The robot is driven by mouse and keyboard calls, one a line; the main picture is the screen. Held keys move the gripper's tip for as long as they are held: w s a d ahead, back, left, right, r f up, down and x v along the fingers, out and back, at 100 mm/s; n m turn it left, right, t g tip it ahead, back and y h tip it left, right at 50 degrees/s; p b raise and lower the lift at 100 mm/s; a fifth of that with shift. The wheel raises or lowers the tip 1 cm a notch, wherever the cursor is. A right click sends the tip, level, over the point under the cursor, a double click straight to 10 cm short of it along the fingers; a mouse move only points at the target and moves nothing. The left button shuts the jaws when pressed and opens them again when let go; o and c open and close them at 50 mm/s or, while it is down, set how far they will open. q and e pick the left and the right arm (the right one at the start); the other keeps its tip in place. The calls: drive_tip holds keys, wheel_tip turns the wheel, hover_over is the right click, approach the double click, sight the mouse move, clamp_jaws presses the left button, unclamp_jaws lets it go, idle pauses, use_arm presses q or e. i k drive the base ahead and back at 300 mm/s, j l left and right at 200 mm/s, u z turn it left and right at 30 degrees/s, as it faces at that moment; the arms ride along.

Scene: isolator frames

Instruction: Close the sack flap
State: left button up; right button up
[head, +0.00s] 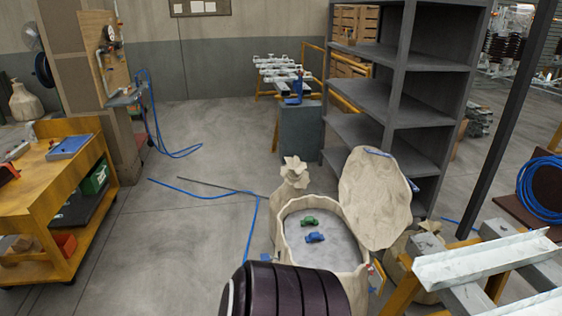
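The beige sack (282,246) stands open at the lower middle of the head view. Its round, wrinkled flap (374,200) stands raised on the right side of the opening, tilted back near the shelf. A small blue piece (378,152) is on the flap's top edge. Inside the opening, a small green object (309,222) and a small blue object (315,238) lie on a pale grey surface. The sack's lower front is partly hidden by a dark ribbed cylinder. Neither of my grippers is in view.
The dark ribbed cylinder (285,291) is close in front of the sack. A tied sack (292,181) stands behind it. A grey shelf (402,97) rises behind the flap. White-topped beams (485,262) are at right, a yellow cart (62,185) at left. Floor between is mostly clear, with blue hose.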

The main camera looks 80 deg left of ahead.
sight(375, 197)
drive_tip(key=u, duration=2.5)
